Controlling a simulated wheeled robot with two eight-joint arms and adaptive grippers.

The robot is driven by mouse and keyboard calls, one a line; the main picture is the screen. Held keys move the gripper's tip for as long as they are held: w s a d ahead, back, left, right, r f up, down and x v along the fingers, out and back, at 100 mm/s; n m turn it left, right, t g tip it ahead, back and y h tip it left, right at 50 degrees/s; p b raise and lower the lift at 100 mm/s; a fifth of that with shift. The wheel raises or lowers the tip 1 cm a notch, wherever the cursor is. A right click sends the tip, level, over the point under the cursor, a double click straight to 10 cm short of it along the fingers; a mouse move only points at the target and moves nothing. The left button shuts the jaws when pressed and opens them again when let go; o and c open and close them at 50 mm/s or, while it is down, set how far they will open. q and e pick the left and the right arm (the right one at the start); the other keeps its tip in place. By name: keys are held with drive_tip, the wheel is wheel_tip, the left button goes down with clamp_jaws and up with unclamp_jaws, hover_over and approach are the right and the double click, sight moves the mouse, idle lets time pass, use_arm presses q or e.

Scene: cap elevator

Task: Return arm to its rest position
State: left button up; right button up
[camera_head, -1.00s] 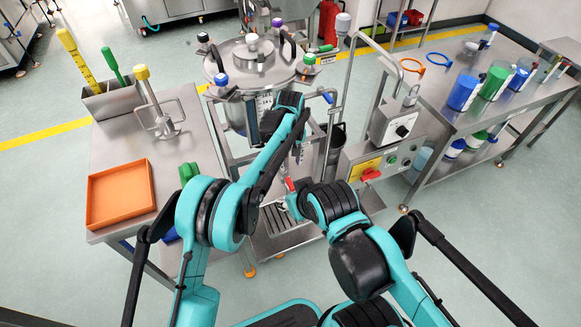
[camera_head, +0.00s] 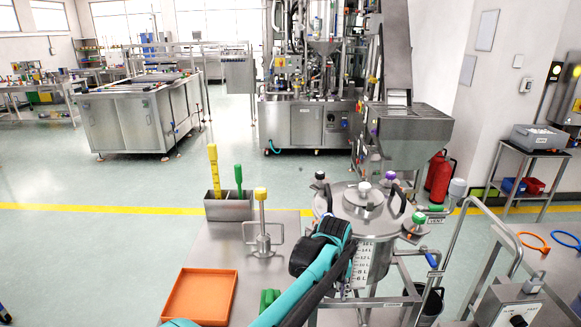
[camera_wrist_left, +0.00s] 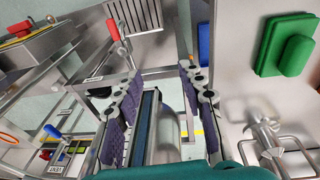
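My left arm (camera_head: 308,290) rises from the lower edge in the head view. Its black and teal wrist end is beside the steel vessel (camera_head: 368,210), in front of its left side. The fingers are hidden there. In the left wrist view my left gripper (camera_wrist_left: 160,78) has its two purple-padded fingers apart, with nothing clearly held between them. A green block (camera_wrist_left: 285,45) and a steel stirrer (camera_wrist_left: 265,140) lie to the right of the fingers. My right arm and gripper are not in view.
An orange tray (camera_head: 200,297), a holder (camera_head: 228,208) with yellow and green tools, and the stirrer (camera_head: 262,235) are on the steel table. A control box (camera_head: 515,305) is at lower right. Open floor (camera_head: 90,250) lies to the left.

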use_arm(q)
drive_tip(key=s+a+r+t, duration=0.1)
drive_tip(key=s+a+r, duration=0.35)
drive_tip(key=a, duration=0.45)
drive_tip(key=s+a+r+t, duration=0.25)
drive_tip(key=s+a, duration=0.25)
drive_tip(key=a, duration=0.5)
drive_tip(key=s+a+f+t+y, duration=0.1)
drive_tip(key=s+a+f, duration=0.3)
drive_tip(key=s+a, duration=0.6)
drive_tip(key=s+t, duration=0.1)
drive_tip(key=s, duration=0.2)
drive_tip(key=shift+a+f, duration=0.4)
